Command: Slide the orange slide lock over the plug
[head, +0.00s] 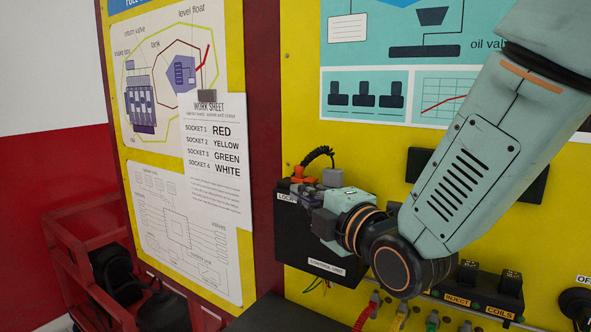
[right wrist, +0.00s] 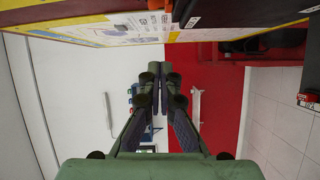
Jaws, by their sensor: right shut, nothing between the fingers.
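The small orange slide lock (head: 299,173) shows in the head view at the top of the black control unit (head: 290,238), below a black coiled cable (head: 320,153). The plug is partly hidden and hard to tell from the grey parts beside the lock. My right gripper (head: 312,207) is in front of the control unit's upper part, just below and right of the lock, and points left. In the right wrist view its fingers (right wrist: 157,76) are together with nothing between them. I cannot tell whether it touches the unit. My left gripper is not in view.
The yellow board (head: 300,70) stands behind the unit. A work sheet (head: 215,160) hangs on the left panel. Coloured plugs (head: 401,315) and switches (head: 468,272) lie along the lower right. A red frame (head: 75,260) stands at lower left.

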